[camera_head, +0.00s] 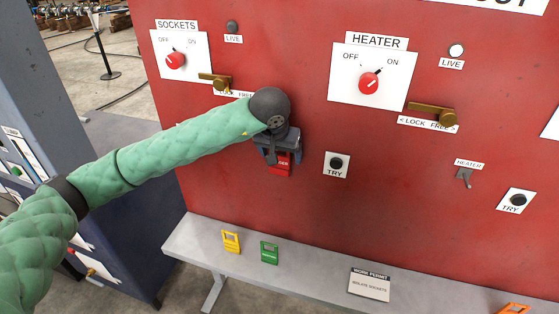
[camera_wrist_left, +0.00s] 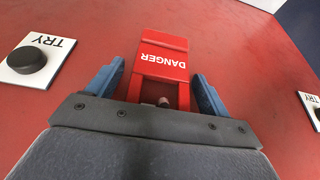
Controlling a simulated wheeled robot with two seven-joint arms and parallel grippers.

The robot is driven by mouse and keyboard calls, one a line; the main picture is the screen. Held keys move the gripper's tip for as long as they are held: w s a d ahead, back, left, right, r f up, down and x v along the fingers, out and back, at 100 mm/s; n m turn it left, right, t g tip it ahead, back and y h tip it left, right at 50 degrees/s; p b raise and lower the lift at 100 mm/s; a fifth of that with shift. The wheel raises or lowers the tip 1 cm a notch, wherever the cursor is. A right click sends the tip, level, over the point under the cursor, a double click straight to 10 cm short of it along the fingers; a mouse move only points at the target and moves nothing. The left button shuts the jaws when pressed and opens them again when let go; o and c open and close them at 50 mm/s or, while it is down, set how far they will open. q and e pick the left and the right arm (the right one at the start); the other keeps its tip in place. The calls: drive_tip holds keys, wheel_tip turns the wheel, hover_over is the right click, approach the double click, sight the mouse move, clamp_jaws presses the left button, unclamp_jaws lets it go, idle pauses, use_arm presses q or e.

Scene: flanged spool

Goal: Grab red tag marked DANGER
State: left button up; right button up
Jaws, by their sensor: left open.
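The red tag marked DANGER (camera_wrist_left: 163,62) is upside down in the left wrist view, between the two blue fingers of my left gripper (camera_wrist_left: 160,88). A gap shows between the tag and each finger. In the head view the tag (camera_head: 283,163) shows against the red panel, just below my left gripper (camera_head: 276,153), which partly covers it. A small pin or peg (camera_wrist_left: 163,101) shows at the tag's end near the gripper. My left gripper is open around the tag. My right gripper is not in view.
The red panel (camera_head: 320,210) carries a SOCKETS switch (camera_head: 175,60), a HEATER switch (camera_head: 369,82), brass lock slides (camera_head: 432,115) and a TRY button (camera_head: 336,164). A grey shelf (camera_head: 320,276) below holds yellow (camera_head: 231,241) and green (camera_head: 269,252) tags and a work permit card (camera_head: 369,285).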

use_arm(q)
drive_tip(key=c, duration=1)
drive_tip(key=shift+c, duration=0.3)
